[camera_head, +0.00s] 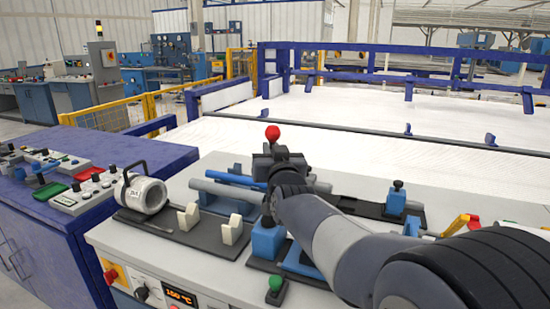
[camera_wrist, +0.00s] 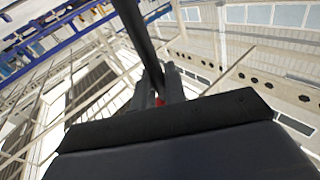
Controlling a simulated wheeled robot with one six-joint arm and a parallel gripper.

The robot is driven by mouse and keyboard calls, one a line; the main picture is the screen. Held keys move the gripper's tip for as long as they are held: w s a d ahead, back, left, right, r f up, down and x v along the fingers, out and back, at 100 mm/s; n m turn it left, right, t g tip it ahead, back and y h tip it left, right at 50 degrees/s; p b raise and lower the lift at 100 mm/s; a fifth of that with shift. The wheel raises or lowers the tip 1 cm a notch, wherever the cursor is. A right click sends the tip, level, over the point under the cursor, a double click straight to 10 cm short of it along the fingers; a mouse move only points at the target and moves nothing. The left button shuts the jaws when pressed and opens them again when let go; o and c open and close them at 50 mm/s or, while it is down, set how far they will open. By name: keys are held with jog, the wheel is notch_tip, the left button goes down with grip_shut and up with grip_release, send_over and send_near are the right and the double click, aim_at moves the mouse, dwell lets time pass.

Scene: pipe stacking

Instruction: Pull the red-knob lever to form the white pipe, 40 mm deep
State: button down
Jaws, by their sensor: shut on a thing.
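The red knob (camera_head: 273,132) stands just above my gripper (camera_head: 277,158) in the head view. The lever under the knob is mostly hidden behind my gripper and wrist. In the wrist view, my gripper (camera_wrist: 159,88) is shut at the end of a dark bar, and a small bit of red (camera_wrist: 160,101) shows between the fingers. I take it to be shut on the lever. A short white cylinder (camera_head: 150,196) with a black handle lies at the left of the machine top; I cannot tell whether it is the white pipe.
Two white cradles (camera_head: 188,215) stand on a dark plate, with grey-blue bars (camera_head: 228,191) behind them. A blue control cabinet (camera_head: 75,230) adjoins on the left.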

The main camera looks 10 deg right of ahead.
jog(key=s+a+f+n+t+y+b, duration=0.1)
jog(key=s+a+n+t+y+b, duration=0.1)
jog(key=s+b, duration=0.4)
jog(key=s+a+f+n+t+y+b, duration=0.2)
jog(key=s+a+n+t+b, duration=0.2)
jog(key=b, duration=0.9)
jog(key=shift+s+a+f+n, duration=0.3)
jog(key=shift+s+a+n, duration=0.3)
jog(key=shift+s+a, duration=0.35)
jog(key=shift+a+y, duration=0.1)
jog(key=shift+y, duration=0.3)
jog(key=c, duration=1.5)
grip_release()
jog(key=shift+s+r, duration=0.1)
jog(key=shift+r, duration=0.05)
jog(key=shift+b, duration=0.35)
